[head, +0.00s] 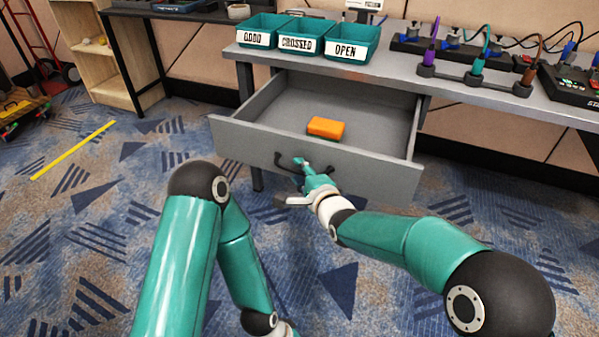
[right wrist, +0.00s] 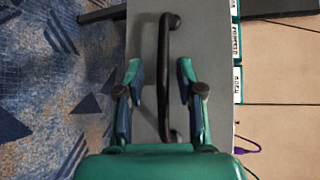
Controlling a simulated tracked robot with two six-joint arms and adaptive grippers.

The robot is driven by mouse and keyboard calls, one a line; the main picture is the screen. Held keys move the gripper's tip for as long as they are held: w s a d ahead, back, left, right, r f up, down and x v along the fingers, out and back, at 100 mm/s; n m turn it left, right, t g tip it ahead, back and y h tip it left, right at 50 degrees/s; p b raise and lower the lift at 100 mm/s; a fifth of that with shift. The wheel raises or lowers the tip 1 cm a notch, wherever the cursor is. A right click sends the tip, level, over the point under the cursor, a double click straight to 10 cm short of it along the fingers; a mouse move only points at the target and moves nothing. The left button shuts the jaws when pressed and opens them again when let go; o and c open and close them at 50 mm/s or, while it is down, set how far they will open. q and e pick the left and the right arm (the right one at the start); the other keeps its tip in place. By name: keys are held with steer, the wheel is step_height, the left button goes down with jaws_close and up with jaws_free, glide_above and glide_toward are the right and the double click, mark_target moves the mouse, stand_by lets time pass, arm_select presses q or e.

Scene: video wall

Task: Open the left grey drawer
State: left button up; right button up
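The left grey drawer (head: 285,155) is pulled well out from under the desk, with its inside showing in the head view. An orange block (head: 326,128) lies in it. The black bar handle (head: 284,163) is on its front, and it also shows in the right wrist view (right wrist: 164,50). My right gripper (head: 304,167) is at the handle. In the right wrist view its two fingers (right wrist: 159,75) stand apart on either side of the handle, with gaps visible. My left arm bends down to the bottom edge of the head view, and its gripper is out of sight.
The grey desk (head: 460,88) above holds three teal bins, labelled GOOD (head: 262,31), CROSSED (head: 305,36) and OPEN (head: 347,41). Plugs and cables (head: 478,62) are at its right. A wooden shelf (head: 100,60) stands at the left. The carpet before the drawer is clear.

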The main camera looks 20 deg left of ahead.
steer(key=shift+r, duration=0.15)
steer(key=shift+s+d+r, duration=0.15)
steer(key=shift+s+d, duration=0.25)
steer(key=v, duration=1)
steer(key=shift+s+d, duration=0.15)
steer(key=shift+d, duration=0.2)
